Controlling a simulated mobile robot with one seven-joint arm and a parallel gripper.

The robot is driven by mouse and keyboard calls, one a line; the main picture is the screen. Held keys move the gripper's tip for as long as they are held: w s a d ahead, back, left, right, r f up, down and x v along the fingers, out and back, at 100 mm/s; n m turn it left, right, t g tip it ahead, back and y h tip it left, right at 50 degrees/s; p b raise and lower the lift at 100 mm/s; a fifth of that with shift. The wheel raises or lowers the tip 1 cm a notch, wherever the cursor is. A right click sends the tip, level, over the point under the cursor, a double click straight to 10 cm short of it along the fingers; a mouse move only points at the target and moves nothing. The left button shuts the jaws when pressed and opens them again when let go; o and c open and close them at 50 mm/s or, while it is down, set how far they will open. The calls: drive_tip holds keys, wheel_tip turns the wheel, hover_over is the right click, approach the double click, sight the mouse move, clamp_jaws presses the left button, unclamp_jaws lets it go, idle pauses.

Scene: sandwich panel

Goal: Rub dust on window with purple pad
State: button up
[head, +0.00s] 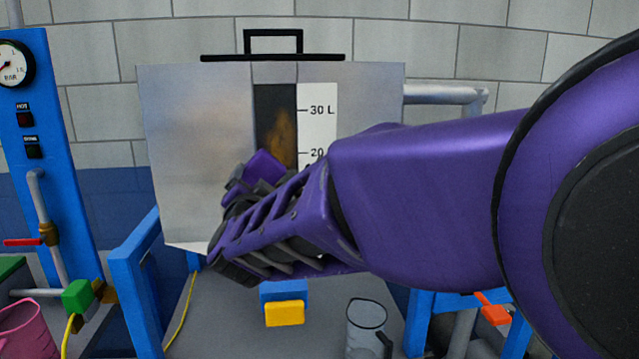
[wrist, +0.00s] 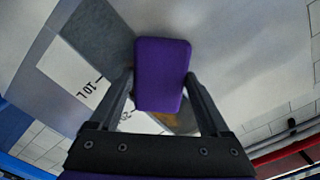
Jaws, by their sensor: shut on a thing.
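My gripper (wrist: 160,85) is shut on the purple pad (wrist: 162,70), with one finger on each side of it. In the head view the purple pad (head: 264,168) shows beyond my gripper, in front of the lower part of the window (head: 275,95). The window is a dark upright strip in a grey metal tank, with a brown dust smear (head: 283,135) on it. In the wrist view a little of the brown dust (wrist: 186,121) shows below the pad. I cannot tell whether the pad touches the window. My arm hides the window's lower end.
The tank (head: 195,150) has a scale (head: 317,105) beside the window and a black-handled lid (head: 272,57). Below stand a yellow and blue block (head: 285,312) and a clear jug (head: 366,325). A blue gauge panel (head: 45,150) and a pink jug (head: 25,330) are at left.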

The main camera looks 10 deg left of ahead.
drive_tip(key=shift+x, duration=0.9)
